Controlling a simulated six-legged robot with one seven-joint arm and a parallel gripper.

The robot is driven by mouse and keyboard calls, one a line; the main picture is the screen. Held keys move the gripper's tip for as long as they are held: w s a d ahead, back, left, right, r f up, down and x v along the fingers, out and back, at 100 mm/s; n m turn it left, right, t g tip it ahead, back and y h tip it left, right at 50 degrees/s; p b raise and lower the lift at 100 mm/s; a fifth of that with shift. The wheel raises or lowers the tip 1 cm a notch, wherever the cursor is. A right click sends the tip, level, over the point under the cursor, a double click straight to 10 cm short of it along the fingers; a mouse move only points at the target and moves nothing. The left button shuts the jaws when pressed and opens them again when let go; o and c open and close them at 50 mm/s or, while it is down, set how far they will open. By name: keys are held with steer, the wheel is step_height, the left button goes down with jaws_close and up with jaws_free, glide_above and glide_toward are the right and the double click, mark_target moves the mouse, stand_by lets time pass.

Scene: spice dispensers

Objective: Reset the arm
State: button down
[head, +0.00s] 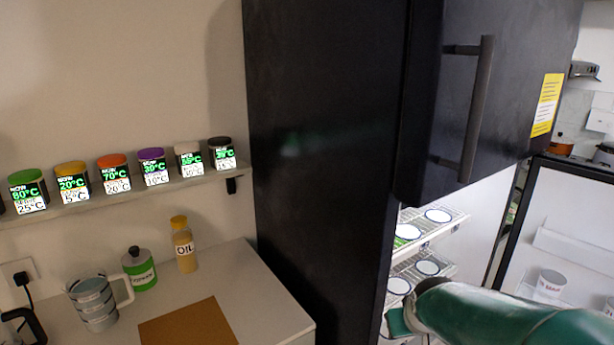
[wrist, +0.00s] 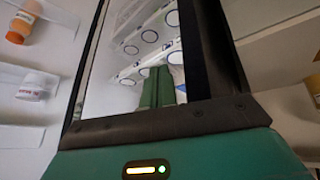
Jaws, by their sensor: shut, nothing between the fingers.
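My gripper (wrist: 157,72) shows in the wrist view as two green fingers side by side, shut and empty. In the head view my green arm reaches in from the lower right, in front of the fridge's lower opening. The gripper's fingers cannot be made out clearly there.
The tall black fridge (head: 325,150) stands mid-view, with its upper door handle (head: 477,110) close above my arm. The open lower door (head: 575,225) is at right, holding a white tub (head: 549,284). Spice dispensers (head: 153,167) line a wall shelf; the counter (head: 225,290) is at left.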

steer(key=s+a+r, duration=0.2)
steer(key=s+r, duration=0.2)
steer(key=s, duration=0.4)
steer(key=s+a+r+m, duration=0.1)
steer(key=s+a+r, duration=0.2)
steer(key=s, duration=0.6)
steer(key=shift+r+g+y, duration=0.3)
steer(key=shift+r+y, duration=0.1)
steer(key=shift+r, duration=0.5)
steer(key=shift+d, duration=0.1)
